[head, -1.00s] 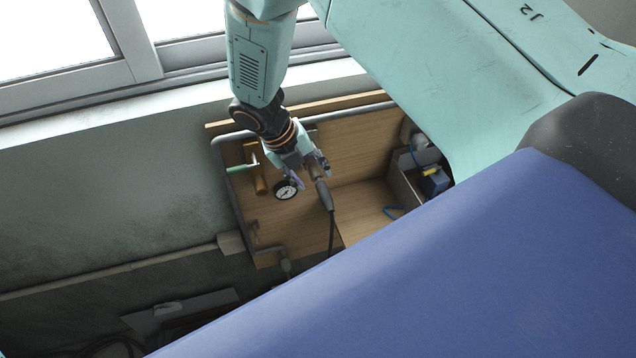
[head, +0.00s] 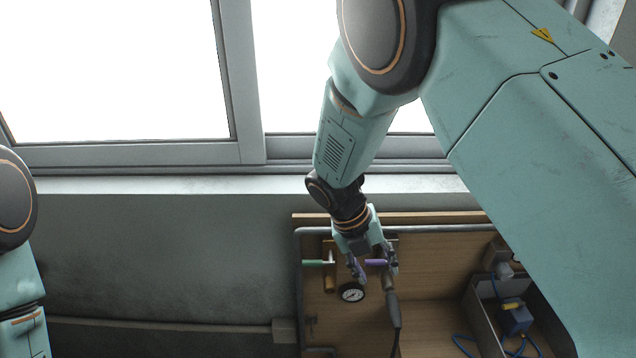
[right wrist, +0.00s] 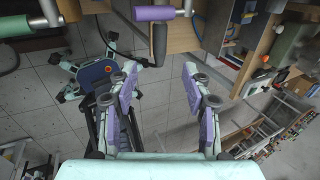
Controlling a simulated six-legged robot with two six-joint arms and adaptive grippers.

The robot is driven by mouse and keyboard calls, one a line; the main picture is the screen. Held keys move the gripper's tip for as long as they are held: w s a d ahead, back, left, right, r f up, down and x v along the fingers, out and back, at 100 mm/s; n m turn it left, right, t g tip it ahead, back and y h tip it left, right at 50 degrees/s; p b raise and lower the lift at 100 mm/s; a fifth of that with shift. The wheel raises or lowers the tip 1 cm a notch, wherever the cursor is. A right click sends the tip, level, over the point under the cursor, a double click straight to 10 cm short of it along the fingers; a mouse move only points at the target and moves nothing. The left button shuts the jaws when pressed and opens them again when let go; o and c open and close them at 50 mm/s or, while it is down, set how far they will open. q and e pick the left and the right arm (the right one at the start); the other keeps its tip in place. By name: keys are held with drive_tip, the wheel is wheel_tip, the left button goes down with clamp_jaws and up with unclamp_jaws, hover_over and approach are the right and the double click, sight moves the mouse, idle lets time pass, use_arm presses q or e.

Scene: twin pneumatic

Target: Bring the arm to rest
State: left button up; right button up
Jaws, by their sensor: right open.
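My right gripper (head: 374,270) hangs in front of the wooden panel in the head view, beside a purple handle (head: 376,262) and close to a round gauge (head: 351,292). In the right wrist view my right gripper (right wrist: 160,78) has its two purple-padded fingers spread, with only tiled floor showing between them. The purple handle also shows there (right wrist: 154,13), beyond the fingertips at the top. My right arm reaches down from the upper right in the head view. Part of my left arm shows at the left edge; its gripper is out of frame.
A wooden panel (head: 430,262) with a grey pipe frame sits under the window. A green handle (head: 313,262) is left of my gripper; a black hose (head: 393,312) hangs on the right. A grey bin with a blue block (head: 515,318) is further right.

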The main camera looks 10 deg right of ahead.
drive_tip(key=s+a+f+m+t+y+b, duration=0.1)
drive_tip(key=s+f+m+t+y+b, duration=0.15)
drive_tip(key=f+m, duration=0.7)
drive_tip(key=s+a+f+m+t+y+b, duration=0.15)
drive_tip(key=f+m+b, duration=0.4)
drive_tip(key=m, duration=0.75)
drive_tip(key=s+d+f+m+g+b, duration=0.2)
drive_tip(key=s+f+m+b, duration=0.9)
drive_tip(key=s+f+b, duration=0.6)
drive_tip(key=s+f+g, duration=0.1)
drive_tip(key=s+f, duration=0.7)
drive_tip(key=shift+s+d+f, duration=0.2)
drive_tip(key=shift+d+f, duration=0.05)
drive_tip(key=shift+d, duration=0.15)
drive_tip(key=shift+c, duration=0.4)
